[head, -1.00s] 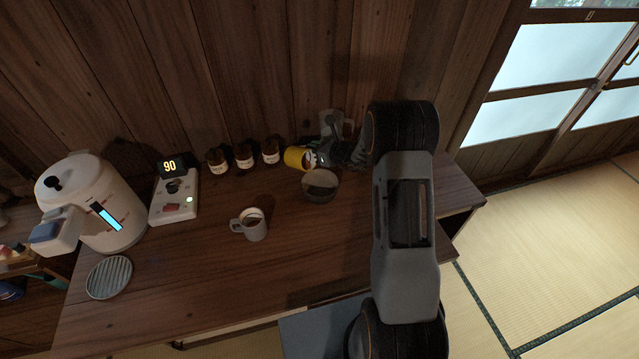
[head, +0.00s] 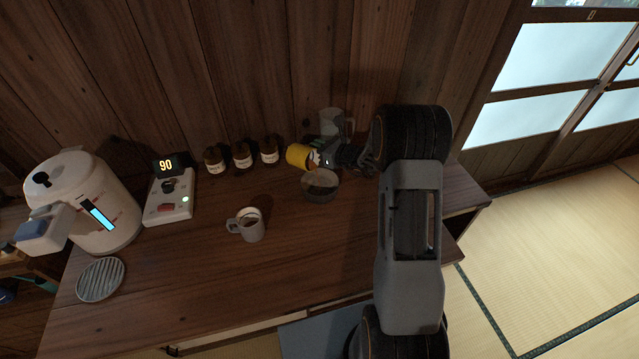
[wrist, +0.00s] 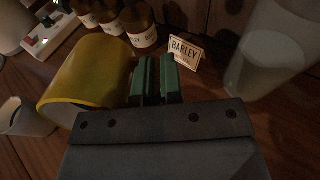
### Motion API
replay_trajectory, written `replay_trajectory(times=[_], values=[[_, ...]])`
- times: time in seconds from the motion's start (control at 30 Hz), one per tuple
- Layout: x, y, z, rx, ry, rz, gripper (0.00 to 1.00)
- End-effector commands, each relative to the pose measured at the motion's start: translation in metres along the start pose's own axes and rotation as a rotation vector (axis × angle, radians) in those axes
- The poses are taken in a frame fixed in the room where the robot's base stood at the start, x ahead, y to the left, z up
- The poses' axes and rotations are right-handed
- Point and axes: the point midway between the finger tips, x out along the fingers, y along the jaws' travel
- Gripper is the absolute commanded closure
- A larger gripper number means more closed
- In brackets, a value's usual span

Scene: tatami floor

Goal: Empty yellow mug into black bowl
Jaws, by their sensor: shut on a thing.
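The yellow mug (head: 297,156) is held tipped on its side just behind and above the dark bowl (head: 319,192), its pale mouth toward the right and bowl. It fills the left of the wrist view (wrist: 88,72). My gripper (head: 327,156) is shut on the mug; in the wrist view its green fingers (wrist: 157,72) are close together beside the mug's wall, with the grip point partly hidden. The bowl stands upright on the table, and its inside looks dark. I cannot tell whether anything is pouring or what is left in the mug.
A grey-white mug (head: 249,226) with dark contents stands front left of the bowl. Several brown jars (head: 242,157) line the wall. A pale pitcher (head: 331,121) stands behind my gripper. A BARLEY card (wrist: 186,50) stands near it. A kettle (head: 88,205) is far left.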

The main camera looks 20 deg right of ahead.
Motion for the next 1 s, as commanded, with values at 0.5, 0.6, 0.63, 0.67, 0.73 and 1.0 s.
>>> replay_trajectory(times=[0.5,0.6,0.63,0.67,0.73,1.0], values=[[-0.0056,-0.0002,0.0000,0.000,-0.059,0.000,1.00],[-0.0059,-0.0002,0.0004,0.000,-0.070,0.000,1.00],[-0.0060,-0.0002,0.0004,0.000,-0.073,0.000,1.00],[-0.0061,-0.0002,0.0004,0.000,-0.076,-0.001,1.00],[-0.0064,-0.0003,0.0006,0.000,-0.083,-0.001,1.00],[-0.0077,-0.0003,0.0013,0.000,-0.113,0.000,1.00]])
